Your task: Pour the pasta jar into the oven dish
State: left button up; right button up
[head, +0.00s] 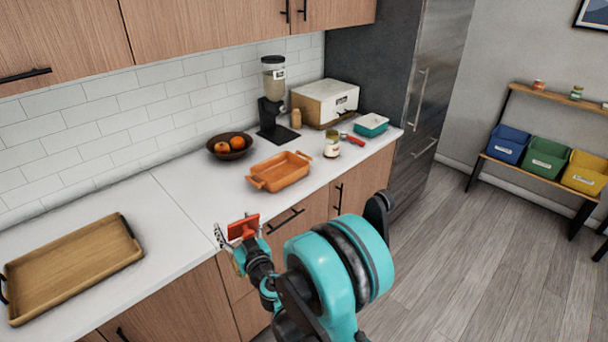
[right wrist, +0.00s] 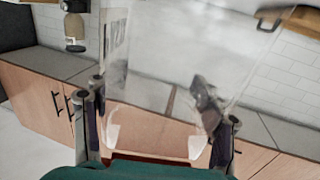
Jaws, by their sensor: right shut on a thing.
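My right gripper (head: 238,236) is over the front edge of the counter. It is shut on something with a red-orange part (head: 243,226). In the right wrist view, a clear see-through container (right wrist: 160,55) fills the space between and beyond the fingers (right wrist: 158,128); I see no pasta in it and cannot tell whether it is the pasta jar. The orange oven dish (head: 281,173) sits on the counter beyond the gripper, apart from it, and looks empty. A labelled glass jar (head: 332,146) stands just right of the dish. My left gripper is out of view.
A wooden tray (head: 136,259) lies at the left. A fruit bowl (head: 230,147), a dispenser (head: 273,75), a white-fronted box (head: 325,101) and a teal dish (head: 371,125) stand farther back. The counter between tray and oven dish is clear.

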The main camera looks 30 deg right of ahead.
aim_at(276, 173)
jog(key=i+z, duration=0.2)
jog(key=z, duration=0.2)
jog(key=i+j+z, duration=0.15)
jog(key=z, duration=0.3)
jog(key=i+j+z, duration=0.15)
jog(key=z, duration=0.25)
